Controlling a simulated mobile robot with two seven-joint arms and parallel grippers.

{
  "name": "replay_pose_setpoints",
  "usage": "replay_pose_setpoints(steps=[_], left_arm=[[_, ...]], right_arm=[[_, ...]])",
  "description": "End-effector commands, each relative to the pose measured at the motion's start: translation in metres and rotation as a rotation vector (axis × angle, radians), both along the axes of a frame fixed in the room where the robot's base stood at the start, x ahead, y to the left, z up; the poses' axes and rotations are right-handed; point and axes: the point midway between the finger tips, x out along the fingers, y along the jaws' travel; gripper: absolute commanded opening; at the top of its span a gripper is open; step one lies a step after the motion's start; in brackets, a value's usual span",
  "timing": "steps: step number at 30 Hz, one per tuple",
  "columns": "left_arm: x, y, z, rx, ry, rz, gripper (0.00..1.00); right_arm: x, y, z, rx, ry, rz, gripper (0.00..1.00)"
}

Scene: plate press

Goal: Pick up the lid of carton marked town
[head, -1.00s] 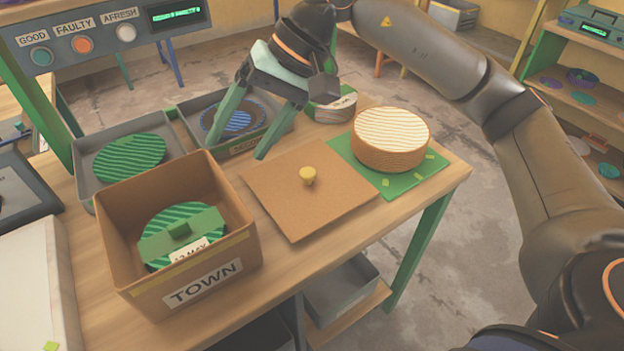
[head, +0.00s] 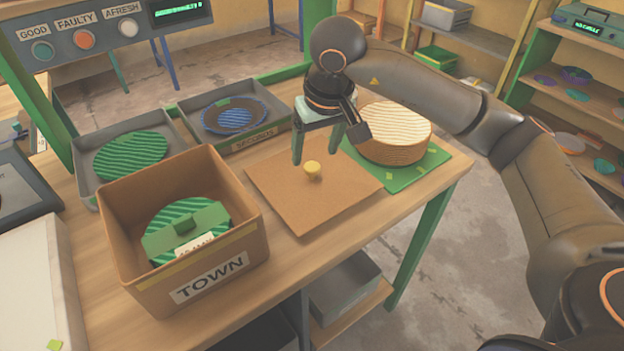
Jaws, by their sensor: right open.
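The carton marked TOWN (head: 206,285) stands open at the front of the table, with green ridged plates and a green band with a label inside. My left gripper is not in view.
A round tan ridged stack (head: 395,134) sits on a green mat (head: 408,177) right of the lid. Behind are a grey tray (head: 172,115) with a green plate and a SECONDS tray (head: 268,132) with a blue plate. The panel with buttons (head: 100,37) stands back left.

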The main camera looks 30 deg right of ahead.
Motion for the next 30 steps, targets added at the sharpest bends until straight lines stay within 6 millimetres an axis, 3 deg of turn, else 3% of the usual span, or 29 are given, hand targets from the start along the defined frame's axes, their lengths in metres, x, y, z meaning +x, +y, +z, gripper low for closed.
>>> replay_pose_setpoints(steps=[9, 19, 30], left_arm=[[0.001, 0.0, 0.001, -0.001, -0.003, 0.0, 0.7], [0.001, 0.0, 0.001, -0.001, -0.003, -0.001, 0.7], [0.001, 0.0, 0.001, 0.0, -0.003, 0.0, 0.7]], right_arm=[[0.015, -0.002, -0.042, 0.001, 0.003, -0.001, 0.75], [0.017, -0.003, -0.048, 0.0, 0.001, 0.0, 0.75], [0.017, -0.003, -0.047, 0.001, 0.0, 0.0, 0.33]])
